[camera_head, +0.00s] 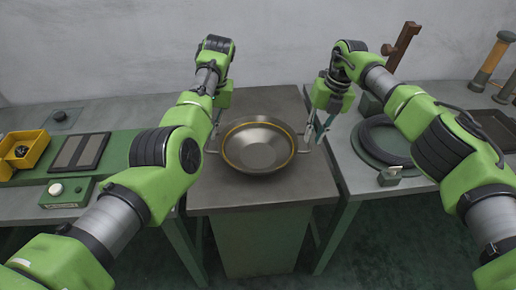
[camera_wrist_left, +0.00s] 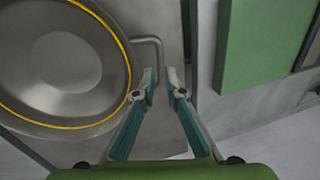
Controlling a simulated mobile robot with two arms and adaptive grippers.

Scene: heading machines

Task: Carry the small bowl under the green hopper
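A shallow steel bowl (camera_head: 258,147) with a yellow ring and two wire side handles sits on the middle table; it also fills the left of the left wrist view (camera_wrist_left: 65,75). My left gripper (camera_wrist_left: 161,78) is open, its teal fingers on either side of the bowl's near handle (camera_wrist_left: 159,50), with gaps visible. In the head view the left fingers are mostly hidden by my arm. My right gripper (camera_head: 317,132) is at the bowl's right handle (camera_head: 305,146), its fingers apart; whether they straddle the handle is hard to tell. No green hopper is clearly visible.
The middle table (camera_head: 265,195) is otherwise clear. On the left bench are a yellow bin (camera_head: 22,152), a dark panel (camera_head: 80,151) and a button box (camera_head: 66,190). On the right bench are a black ring (camera_head: 385,142), a small grey block (camera_head: 390,175) and brown posts (camera_head: 490,62).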

